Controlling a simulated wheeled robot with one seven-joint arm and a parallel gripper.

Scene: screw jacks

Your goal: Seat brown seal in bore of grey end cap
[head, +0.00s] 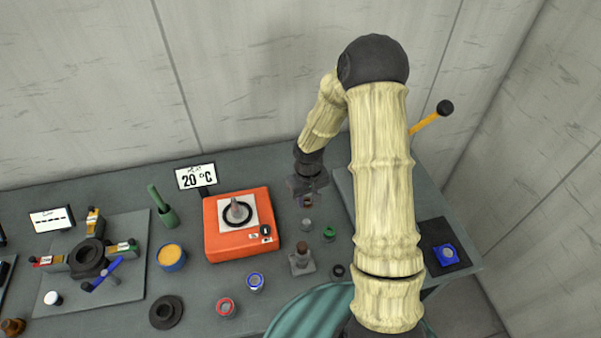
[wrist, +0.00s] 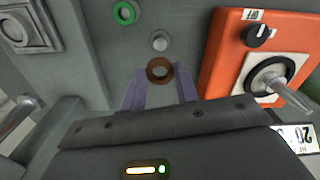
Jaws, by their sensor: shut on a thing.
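My gripper (wrist: 159,84) is shut on the brown seal (wrist: 151,77), a small ring held between its fingertips with the hole facing the wrist camera. In the head view my gripper (head: 306,199) hangs over the table right of the orange heater, and the seal is too small to make out clearly. A dark grey flanged round part (head: 166,312) with a central hole lies at the front left of the table; it looks like the end cap, though I cannot be sure. It is far from my gripper and outside the wrist view.
The orange heater (head: 223,250) carries a dark ring and cone. Red (head: 227,308), blue (head: 255,282) and green (head: 330,234) rings stand around it, with a small grey cylinder (head: 307,224) and a brown-topped grey block (head: 302,264). A fixture plate (head: 125,290) lies left.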

